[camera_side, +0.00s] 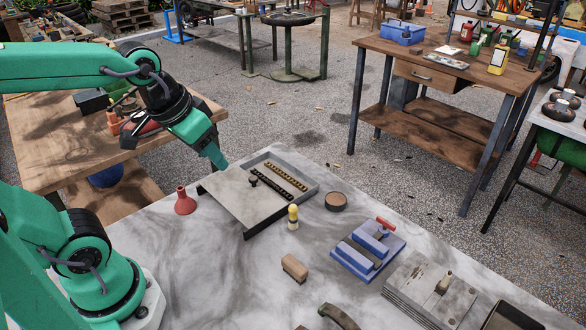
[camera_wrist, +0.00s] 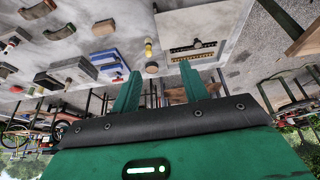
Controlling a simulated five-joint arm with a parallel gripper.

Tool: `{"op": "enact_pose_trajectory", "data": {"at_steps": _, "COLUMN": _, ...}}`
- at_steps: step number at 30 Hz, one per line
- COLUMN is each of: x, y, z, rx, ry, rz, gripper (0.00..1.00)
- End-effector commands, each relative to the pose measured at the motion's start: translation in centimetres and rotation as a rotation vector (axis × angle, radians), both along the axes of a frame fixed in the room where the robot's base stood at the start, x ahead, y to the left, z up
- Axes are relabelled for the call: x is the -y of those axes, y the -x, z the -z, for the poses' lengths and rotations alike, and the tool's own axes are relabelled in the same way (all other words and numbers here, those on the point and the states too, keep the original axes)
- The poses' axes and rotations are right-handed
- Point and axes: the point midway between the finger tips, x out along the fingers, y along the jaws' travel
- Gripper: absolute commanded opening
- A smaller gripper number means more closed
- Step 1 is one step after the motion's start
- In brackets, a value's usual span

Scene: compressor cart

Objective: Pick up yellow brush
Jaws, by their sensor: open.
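The yellow brush (camera_side: 293,217) is a small upright piece with a yellow top and a pale lower part. It stands on the grey marbled table (camera_side: 230,275), just in front of the grey tray's near right corner. It also shows small in the wrist view (camera_wrist: 148,48), beyond my left fingertip. My gripper (camera_side: 216,160) is above the table's far left part, over the tray's left side, and points down. It is left of and higher than the brush, apart from it. In the wrist view my gripper's two fingers (camera_wrist: 160,75) are spread with nothing between them.
The shallow grey tray (camera_side: 222,199) lies behind the brush. A red funnel-shaped piece (camera_side: 185,202) stands to the left, a round brown piece (camera_side: 336,201) to the right. A tan block (camera_side: 295,268) lies in front. A blue fixture (camera_side: 367,250) is further right.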

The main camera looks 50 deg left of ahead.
Motion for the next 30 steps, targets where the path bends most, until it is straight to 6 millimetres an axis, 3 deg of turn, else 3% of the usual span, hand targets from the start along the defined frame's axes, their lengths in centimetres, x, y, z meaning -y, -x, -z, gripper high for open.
{"op": "enact_pose_trajectory", "data": {"at_steps": 17, "x": 2.0, "y": -8.3, "z": 4.0, "rx": -0.199, "ry": 0.040, "rz": -0.093, "gripper": 0.44}}
{"op": "enact_pose_trajectory", "data": {"at_steps": 30, "x": 3.9, "y": -13.9, "z": 10.2, "rx": -0.345, "ry": 0.045, "rz": -0.173, "gripper": 0.44}}
